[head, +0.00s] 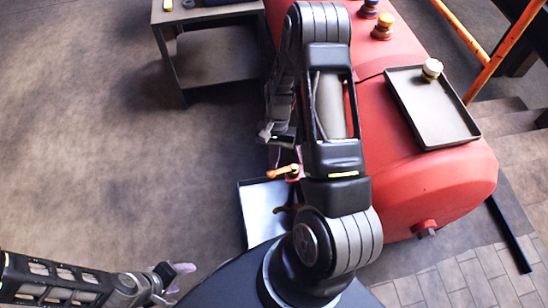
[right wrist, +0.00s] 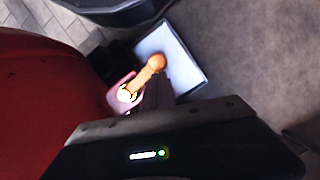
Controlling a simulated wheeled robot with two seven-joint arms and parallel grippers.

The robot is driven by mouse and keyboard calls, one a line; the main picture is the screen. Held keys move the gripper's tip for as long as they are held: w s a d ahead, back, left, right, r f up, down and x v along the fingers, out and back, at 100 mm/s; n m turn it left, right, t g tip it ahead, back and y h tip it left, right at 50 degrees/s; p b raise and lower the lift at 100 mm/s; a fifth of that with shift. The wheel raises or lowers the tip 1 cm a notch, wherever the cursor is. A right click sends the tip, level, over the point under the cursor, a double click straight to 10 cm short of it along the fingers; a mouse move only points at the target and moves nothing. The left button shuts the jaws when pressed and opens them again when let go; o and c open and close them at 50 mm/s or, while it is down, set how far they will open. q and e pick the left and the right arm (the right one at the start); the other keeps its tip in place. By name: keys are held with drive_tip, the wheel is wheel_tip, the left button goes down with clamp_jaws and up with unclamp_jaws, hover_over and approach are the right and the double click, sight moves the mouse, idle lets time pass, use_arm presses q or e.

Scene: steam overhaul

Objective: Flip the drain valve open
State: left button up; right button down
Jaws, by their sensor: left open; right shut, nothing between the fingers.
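The drain valve has an orange lever handle (head: 283,171) low on the side of the red boiler (head: 440,185). The handle sticks out sideways to the left, above a pale tray on the floor. The lever also shows in the right wrist view (right wrist: 148,76), its round knob end pointing away from the boiler. My right gripper (head: 274,152) is shut and empty just beyond the lever in the head view; I cannot tell whether it touches it. My arm hides part of the boiler's near side. My left gripper (head: 180,272) is open and empty at the lower left, away from the boiler.
The pale drip tray (head: 258,212) lies below the valve. A dark tray (head: 425,110) with a brass-and-white knob (head: 432,68) on it rests on the boiler. A dark table (head: 210,60) stands at the back left. Orange railing (head: 500,50) is at right. The left floor is clear.

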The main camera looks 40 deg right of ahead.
drive_tip(key=n, duration=0.1)
drive_tip(key=s+a+n, duration=0.1)
drive_tip(key=s+n, duration=0.1)
drive_tip(key=n, duration=0.1)
drive_tip(key=shift+a+g+h, duration=0.25)
drive_tip(key=shift+g+h, duration=0.15)
drive_tip(key=n, duration=0.1)
drive_tip(key=s+n, duration=0.1)
drive_tip(key=n, duration=0.1)
drive_tip(key=s+n+h+p, duration=0.1)
drive_tip(key=shift+s+a+n+g, duration=0.25)
drive_tip(key=shift+a+n+g, duration=0.05)
drive_tip(key=s+n, duration=0.1)
drive_tip(key=n, duration=0.1)
drive_tip(key=s+d+n+h, duration=0.1)
drive_tip(key=n, duration=0.1)
drive_tip(key=s+n+h, duration=0.1)
drive_tip(key=s+n, duration=0.1)
drive_tip(key=shift+d+p, duration=0.15)
drive_tip(key=shift+p, duration=0.15)
drive_tip(key=shift+s, duration=0.1)
wheel_tip(320, 180, up, 8)
drive_tip(key=f+p, duration=0.1)
drive_tip(key=p, duration=0.1)
hover_over(278, 174)
drive_tip(key=s, duration=0.3)
drive_tip(key=shift+a+r, duration=0.25)
drive_tip(key=shift+a, duration=0.05)
